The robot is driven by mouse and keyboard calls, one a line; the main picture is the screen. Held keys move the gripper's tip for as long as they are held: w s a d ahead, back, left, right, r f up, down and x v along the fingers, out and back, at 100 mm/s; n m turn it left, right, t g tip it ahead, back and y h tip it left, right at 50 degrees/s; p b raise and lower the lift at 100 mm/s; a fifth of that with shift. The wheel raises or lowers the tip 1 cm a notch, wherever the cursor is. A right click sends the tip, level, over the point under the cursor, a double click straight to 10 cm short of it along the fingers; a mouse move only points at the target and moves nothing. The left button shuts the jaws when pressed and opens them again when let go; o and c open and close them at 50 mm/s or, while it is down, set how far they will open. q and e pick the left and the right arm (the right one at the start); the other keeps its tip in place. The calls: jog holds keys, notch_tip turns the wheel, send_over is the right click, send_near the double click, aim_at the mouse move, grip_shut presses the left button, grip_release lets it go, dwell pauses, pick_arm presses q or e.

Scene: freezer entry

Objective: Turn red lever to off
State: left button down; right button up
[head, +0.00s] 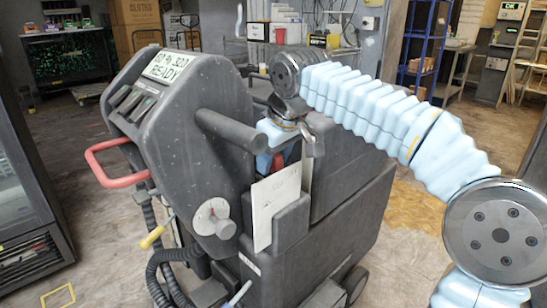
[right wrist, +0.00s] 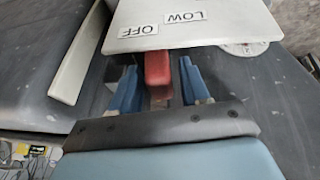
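The red lever (right wrist: 158,72) shows in the right wrist view below the edge of a white plate (right wrist: 185,22) labelled OFF and LOW. My right gripper (right wrist: 160,84) has one blue finger on each side of the lever. The fingers look open, with narrow gaps to the lever. Where the lever points on the label scale is hard to tell. In the head view my right gripper (head: 276,146) is down behind the grey machine's (head: 185,110) thick side bar and is partly hidden. A small bit of red shows by it. My left gripper is not in view.
The machine has a READY display (head: 168,66), a red loop handle (head: 105,163) and a side dial (head: 213,217). A white card (head: 273,205) stands in a holder close below my right gripper. A dark glass-door cabinet (head: 25,200) stands at left. Shelves are behind.

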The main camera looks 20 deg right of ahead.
grip_shut()
jog(key=shift+w+d+r+p, duration=0.1)
jog(key=shift+d+r+p, duration=0.15)
jog(key=shift+p, duration=0.1)
jog(key=shift+w+d, duration=0.1)
jog(key=shift+d, duration=0.25)
jog(key=shift+d+f, duration=0.1)
jog(key=shift+f, duration=0.05)
jog(key=shift+o, duration=0.9)
grip_release()
jog(key=shift+w+d, duration=0.1)
